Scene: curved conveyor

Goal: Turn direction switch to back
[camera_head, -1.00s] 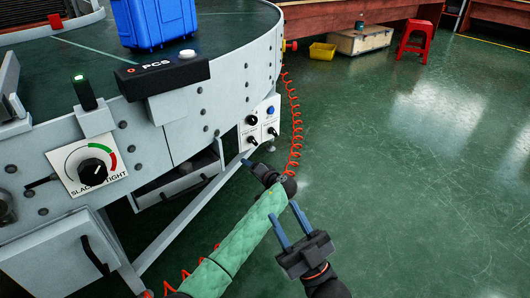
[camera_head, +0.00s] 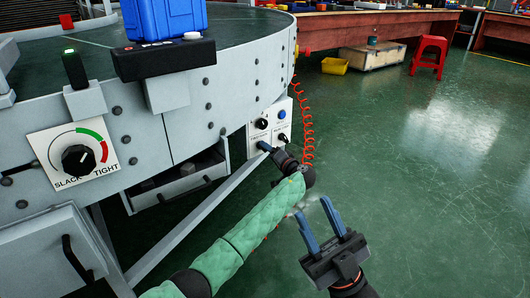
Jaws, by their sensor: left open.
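A small white control panel (camera_head: 254,137) sits on the conveyor's curved side wall. It carries a black rotary switch (camera_head: 262,124) on the left, another black switch (camera_head: 283,138) at lower right and a blue button (camera_head: 282,114). The labels are too small to read, so I cannot tell which is the direction switch. My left gripper (camera_head: 264,146), on the green-sleeved arm, is open at the panel's lower edge, just below the left switch. I cannot tell whether it touches the panel. My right gripper (camera_head: 318,220) is open and empty, its fingers apart over the floor.
The slack/tight dial (camera_head: 77,158) is on the conveyor wall at left. A blue crate (camera_head: 168,18) stands on the conveyor above the black PCS box (camera_head: 165,58). A red coiled cable (camera_head: 304,120) hangs right of the panel. The green floor (camera_head: 430,200) at right is clear.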

